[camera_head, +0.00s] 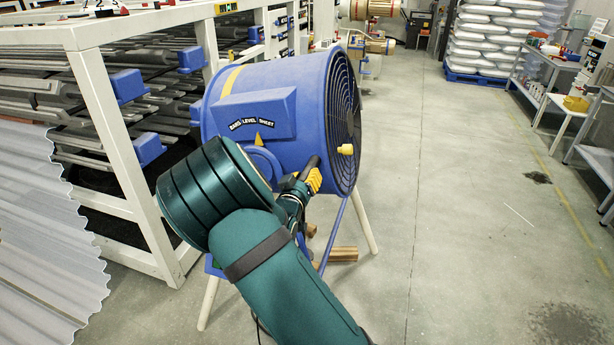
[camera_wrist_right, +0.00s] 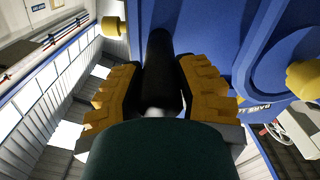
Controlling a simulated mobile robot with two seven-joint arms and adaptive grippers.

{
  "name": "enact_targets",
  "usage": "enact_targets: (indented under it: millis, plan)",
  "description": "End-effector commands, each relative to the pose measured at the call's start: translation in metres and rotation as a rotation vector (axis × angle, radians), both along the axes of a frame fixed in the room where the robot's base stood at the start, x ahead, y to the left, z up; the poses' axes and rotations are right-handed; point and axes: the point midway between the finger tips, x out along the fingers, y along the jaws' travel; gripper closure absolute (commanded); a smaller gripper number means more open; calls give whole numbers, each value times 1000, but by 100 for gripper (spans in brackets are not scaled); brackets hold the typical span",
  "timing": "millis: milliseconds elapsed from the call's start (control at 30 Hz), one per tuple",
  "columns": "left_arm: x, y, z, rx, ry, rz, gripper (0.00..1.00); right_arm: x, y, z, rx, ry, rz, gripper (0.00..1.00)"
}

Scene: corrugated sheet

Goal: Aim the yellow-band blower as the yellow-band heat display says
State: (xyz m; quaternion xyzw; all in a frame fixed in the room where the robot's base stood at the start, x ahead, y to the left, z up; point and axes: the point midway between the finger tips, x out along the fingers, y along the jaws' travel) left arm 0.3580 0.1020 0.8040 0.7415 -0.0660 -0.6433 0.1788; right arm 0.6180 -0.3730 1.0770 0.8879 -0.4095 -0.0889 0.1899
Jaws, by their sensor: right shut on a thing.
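The blue drum-shaped blower (camera_head: 300,95) with a yellow band (camera_head: 232,78) stands on legs in the middle of the head view, its grille (camera_head: 344,110) facing right. Its side plate reads "BARS LEVEL SHEET" (camera_head: 251,124); a yellow pointer (camera_head: 258,139) sits below, about under LEVEL. My right gripper (camera_head: 307,180) is at the blower's lower side. In the wrist view its yellow-padded fingers (camera_wrist_right: 162,95) are closed around a black handle (camera_wrist_right: 159,55). The yellow-band heat display cannot be made out clearly; a small dark panel with lettering (camera_head: 226,7) is on the rack's top rail. My left gripper is out of view.
A white rack (camera_head: 115,130) with grey bars and blue blocks stands close on the left, with corrugated sheets (camera_head: 45,240) in front. The floor (camera_head: 455,200) right of the blower is clear. Stacked white bags (camera_head: 492,35) and shelves (camera_head: 545,75) stand far back.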

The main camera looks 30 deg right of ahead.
Motion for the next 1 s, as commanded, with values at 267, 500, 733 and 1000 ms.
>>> enact_targets:
  millis: [267,500,733,1000]
  plan:
    - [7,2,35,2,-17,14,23,7,4,30,-92,88,1,100]
    - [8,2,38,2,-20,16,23,7,4,29,-109,114,0,100]
    - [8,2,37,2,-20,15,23,6,4,27,-107,116,0,59]
    - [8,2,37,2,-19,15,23,6,5,27,-105,118,0,34]
